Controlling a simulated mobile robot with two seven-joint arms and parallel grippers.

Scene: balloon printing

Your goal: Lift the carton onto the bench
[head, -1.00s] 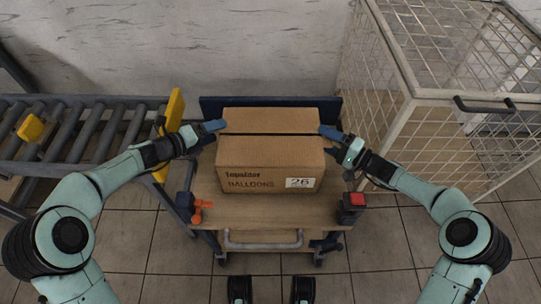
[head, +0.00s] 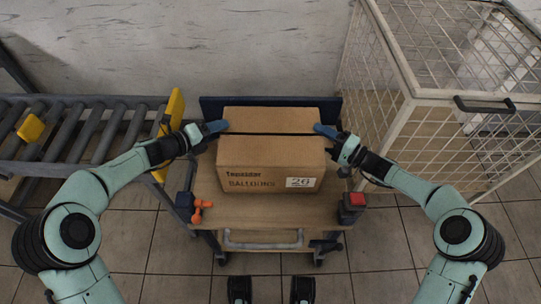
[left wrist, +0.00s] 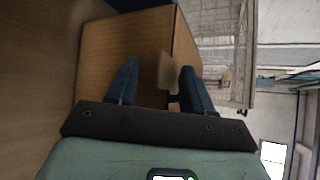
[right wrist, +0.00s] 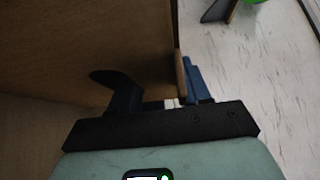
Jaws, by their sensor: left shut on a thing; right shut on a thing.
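The brown cardboard carton (head: 265,158), with a black tape strip, the word BALLOONS and a label 26, is upright over a wooden-topped cart (head: 260,213). I cannot tell whether it rests on the cart or hangs just above it. My left gripper (head: 217,127) is shut on the carton's upper left side; in the left wrist view a tan cardboard piece (left wrist: 167,72) sits between its fingers. My right gripper (head: 324,130) is shut on the upper right side; the right wrist view shows a thin cardboard edge (right wrist: 181,75) between the fingers. No bench is clearly recognisable.
A roller conveyor (head: 75,140) with yellow end parts stands at the left. A white wire cage (head: 440,130) stands close at the right. The cart carries an orange item (head: 201,208) and a red-topped block (head: 354,201) at its front corners. A wall is behind.

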